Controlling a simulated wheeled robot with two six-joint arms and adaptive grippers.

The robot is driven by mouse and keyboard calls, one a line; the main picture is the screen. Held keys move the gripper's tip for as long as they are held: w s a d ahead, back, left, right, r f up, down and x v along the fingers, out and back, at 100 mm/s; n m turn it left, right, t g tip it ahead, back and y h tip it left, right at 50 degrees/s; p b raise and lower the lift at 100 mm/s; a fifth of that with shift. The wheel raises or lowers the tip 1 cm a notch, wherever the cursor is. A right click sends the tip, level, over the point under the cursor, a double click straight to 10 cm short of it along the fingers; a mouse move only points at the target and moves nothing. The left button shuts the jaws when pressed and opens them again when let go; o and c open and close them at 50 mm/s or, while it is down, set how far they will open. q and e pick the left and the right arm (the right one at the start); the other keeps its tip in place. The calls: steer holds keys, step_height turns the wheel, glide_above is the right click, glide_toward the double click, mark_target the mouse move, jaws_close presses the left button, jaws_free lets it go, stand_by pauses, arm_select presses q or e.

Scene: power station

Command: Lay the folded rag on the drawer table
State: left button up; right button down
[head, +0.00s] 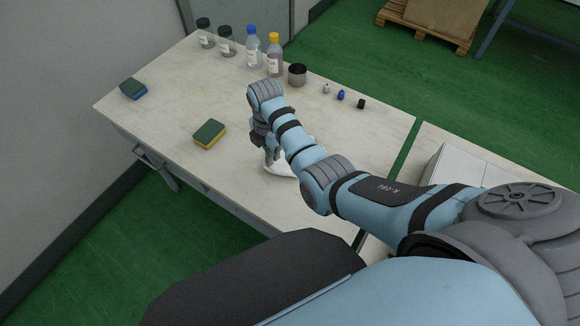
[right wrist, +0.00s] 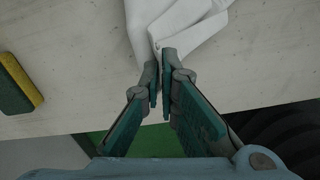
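The folded rag (right wrist: 180,25) is white and lies on the pale drawer table (head: 170,85), near its front edge. In the head view the rag (head: 278,168) is partly hidden by my right arm. My right gripper (right wrist: 160,65) points down at the rag; its fingers are close together, with a fold of the rag at the fingertips. In the head view the right gripper (head: 270,152) is mostly hidden behind its own wrist. My left gripper is not in view.
A green-yellow sponge (head: 209,133) lies left of the rag, another sponge (head: 133,89) farther left. A second table adjoins right, beyond a narrow gap.

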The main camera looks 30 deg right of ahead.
steer(key=a+f, duration=0.1)
steer(key=a+f+b, duration=0.1)
steer(key=a+f, duration=0.1)
steer(key=a+f+b, duration=0.1)
steer(key=a, duration=0.1)
steer(key=shift+s+f, duration=0.25)
steer(key=shift+s, duration=0.05)
steer(key=c, duration=1.4)
jaws_free()
steer(key=shift+r, duration=0.15)
